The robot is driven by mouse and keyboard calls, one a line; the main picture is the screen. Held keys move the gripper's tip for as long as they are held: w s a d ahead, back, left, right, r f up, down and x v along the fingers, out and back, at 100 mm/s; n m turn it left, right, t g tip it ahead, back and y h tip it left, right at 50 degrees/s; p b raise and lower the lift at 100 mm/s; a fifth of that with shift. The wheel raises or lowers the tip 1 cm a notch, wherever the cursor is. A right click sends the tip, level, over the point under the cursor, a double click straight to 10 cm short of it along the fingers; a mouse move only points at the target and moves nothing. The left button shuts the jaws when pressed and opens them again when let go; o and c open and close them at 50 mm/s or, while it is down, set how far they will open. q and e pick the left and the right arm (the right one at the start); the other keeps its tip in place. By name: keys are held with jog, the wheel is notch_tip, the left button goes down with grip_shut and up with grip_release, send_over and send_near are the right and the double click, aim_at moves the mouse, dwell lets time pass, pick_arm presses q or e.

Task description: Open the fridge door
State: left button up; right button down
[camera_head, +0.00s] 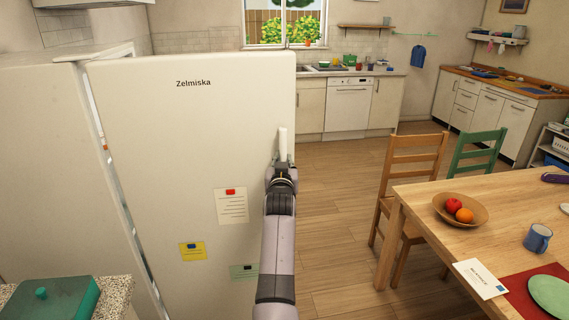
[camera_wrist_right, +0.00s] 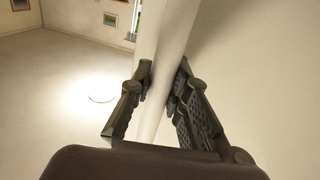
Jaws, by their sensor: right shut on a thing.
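The white fridge door (camera_head: 190,130), marked "Zelmiska", stands ajar. The vertical white handle (camera_head: 283,145) is near the door's right edge. My right gripper (camera_head: 282,167) is at the lower part of the handle. In the right wrist view the handle (camera_wrist_right: 170,50) runs between the two dark fingers of the gripper (camera_wrist_right: 160,90), which are shut on it. My left gripper is in neither view.
A wooden table (camera_head: 410,200) with a fruit bowl (camera_head: 440,212) and a blue mug (camera_head: 537,238) stands at the right, with chairs (camera_head: 415,160) behind it. A counter (camera_head: 118,290) with a green box (camera_head: 50,300) is at lower left. Wooden floor (camera_head: 335,190) between door and table is clear.

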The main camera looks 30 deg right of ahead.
aim_at(283, 131)
jog(key=shift+r, duration=0.15)
jog(key=c, duration=1.5)
grip_release()
notch_tip(283, 131, up, 10)
jog(key=shift+f, duration=0.1)
